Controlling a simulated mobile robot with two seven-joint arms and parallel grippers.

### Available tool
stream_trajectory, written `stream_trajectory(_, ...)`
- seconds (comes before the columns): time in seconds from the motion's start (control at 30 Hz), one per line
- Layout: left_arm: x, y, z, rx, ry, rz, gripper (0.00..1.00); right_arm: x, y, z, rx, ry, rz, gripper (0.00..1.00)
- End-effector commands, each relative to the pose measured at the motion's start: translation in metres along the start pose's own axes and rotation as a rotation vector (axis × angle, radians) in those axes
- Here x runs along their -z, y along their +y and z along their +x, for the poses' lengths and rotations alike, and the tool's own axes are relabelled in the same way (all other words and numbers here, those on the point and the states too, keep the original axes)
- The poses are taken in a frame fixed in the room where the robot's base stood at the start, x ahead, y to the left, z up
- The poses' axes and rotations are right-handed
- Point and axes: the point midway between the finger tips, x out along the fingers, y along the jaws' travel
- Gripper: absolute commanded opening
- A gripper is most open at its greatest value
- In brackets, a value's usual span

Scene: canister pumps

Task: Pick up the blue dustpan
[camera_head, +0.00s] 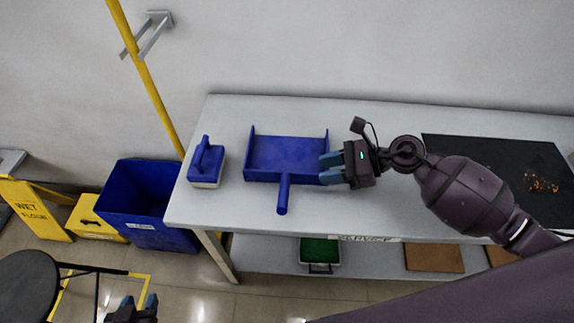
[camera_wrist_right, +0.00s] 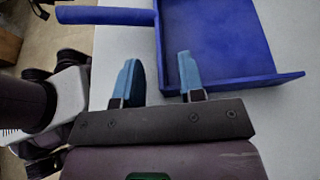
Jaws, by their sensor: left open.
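The blue dustpan (camera_head: 285,155) lies on the grey table, its handle (camera_head: 283,194) pointing toward the table's front edge. My right gripper (camera_head: 328,168) is at the pan's right side, its blue fingertips overlapping the pan's right edge in the head view. My left gripper (camera_head: 138,304) is open and empty low at the left, in front of the table, partly cut off by the frame.
A blue-handled brush (camera_head: 206,165) stands left of the dustpan. A black mat (camera_head: 480,155) with orange crumbs lies at the right. A blue bin (camera_head: 150,205), yellow wet-floor sign (camera_head: 35,208) and dark round stool (camera_head: 28,285) stand left. The lower shelf holds a green tray (camera_head: 320,252).

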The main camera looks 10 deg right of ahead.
Motion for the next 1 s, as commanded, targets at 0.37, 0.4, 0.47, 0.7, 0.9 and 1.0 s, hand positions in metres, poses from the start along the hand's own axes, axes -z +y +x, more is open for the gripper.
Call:
stream_trajectory(0.37,0.004,-0.001,0.002,-0.001,0.009,0.005,0.43,0.0,0.002,0.039,0.001,-0.001,0.0,0.36)
stream_trajectory(0.4,0.004,-0.001,0.002,-0.001,0.009,0.005,0.43,0.0,0.002,0.039,0.001,-0.001,0.0,0.36)
stream_trajectory(0.47,0.005,-0.001,0.003,-0.001,0.01,0.005,0.43,0.0,0.002,0.039,0.001,-0.001,0.0,0.36)
stream_trajectory(0.7,0.004,-0.001,0.002,-0.001,0.009,0.004,0.43,0.0,0.002,0.039,0.001,-0.001,0.0,0.16)
stream_trajectory(0.9,0.002,0.0,0.001,0.0,0.004,0.0,0.43,0.0,0.002,0.039,0.001,-0.001,0.0,0.0)
stream_trajectory(1.0,0.0,0.0,0.0,0.001,0.0,-0.003,0.43,0.0,0.002,0.039,0.001,-0.002,0.0,0.0)
